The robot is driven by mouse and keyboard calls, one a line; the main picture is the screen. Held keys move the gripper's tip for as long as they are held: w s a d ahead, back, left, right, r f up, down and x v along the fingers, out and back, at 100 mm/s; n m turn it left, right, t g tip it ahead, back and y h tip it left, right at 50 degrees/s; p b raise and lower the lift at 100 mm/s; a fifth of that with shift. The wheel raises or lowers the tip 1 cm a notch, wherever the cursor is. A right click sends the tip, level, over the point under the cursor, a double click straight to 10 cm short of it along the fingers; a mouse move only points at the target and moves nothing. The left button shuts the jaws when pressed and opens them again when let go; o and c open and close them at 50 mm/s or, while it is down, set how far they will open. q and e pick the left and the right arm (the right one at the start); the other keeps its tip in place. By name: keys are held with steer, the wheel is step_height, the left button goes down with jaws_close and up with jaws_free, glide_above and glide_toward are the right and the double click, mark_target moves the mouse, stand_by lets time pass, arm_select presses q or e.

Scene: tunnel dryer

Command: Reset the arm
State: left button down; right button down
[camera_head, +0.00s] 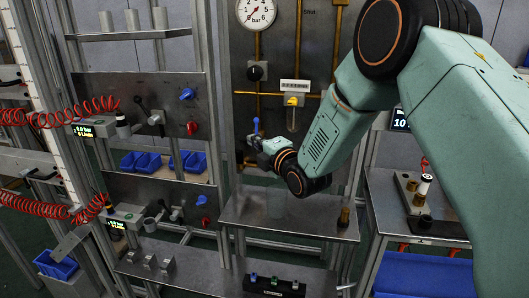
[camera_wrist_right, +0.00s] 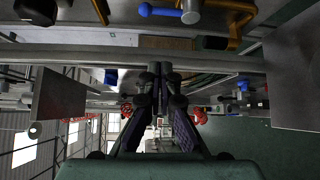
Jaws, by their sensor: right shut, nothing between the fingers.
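My right arm comes in from the right in the head view, and its gripper (camera_head: 262,144) is in front of the back panel, above a small metal table (camera_head: 300,217). In the right wrist view the two dark fingers of the right gripper (camera_wrist_right: 161,75) meet at the tips, with nothing between them. A blue-handled lever (camera_head: 256,125) stands right by the gripper in the head view. Whether the gripper touches it, I cannot tell. My left gripper is in neither view.
A gauge (camera_head: 256,12) and brass pipes are on the back panel. A red coiled hose (camera_head: 50,117) and blue bins (camera_head: 140,161) are at the left. A black block with coloured knobs (camera_head: 273,287) is low in front. A side table (camera_head: 385,200) stands at the right.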

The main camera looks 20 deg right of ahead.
steer(key=s+f+m+g+h+b, duration=0.3)
steer(key=s+f+m+g, duration=0.6)
steer(key=s+f+m, duration=1.15)
steer(key=s+f+g+b, duration=0.4)
steer(key=s+f, duration=0.8)
steer(key=s, duration=0.3)
steer(key=s+a+f+g+b, duration=0.1)
steer(key=s+f+g+b, duration=0.3)
steer(key=s+f, duration=0.8)
steer(key=s, duration=0.3)
steer(key=shift+a+f+b, duration=0.3)
steer(key=shift+f+b, duration=0.1)
steer(key=shift+m, duration=0.25)
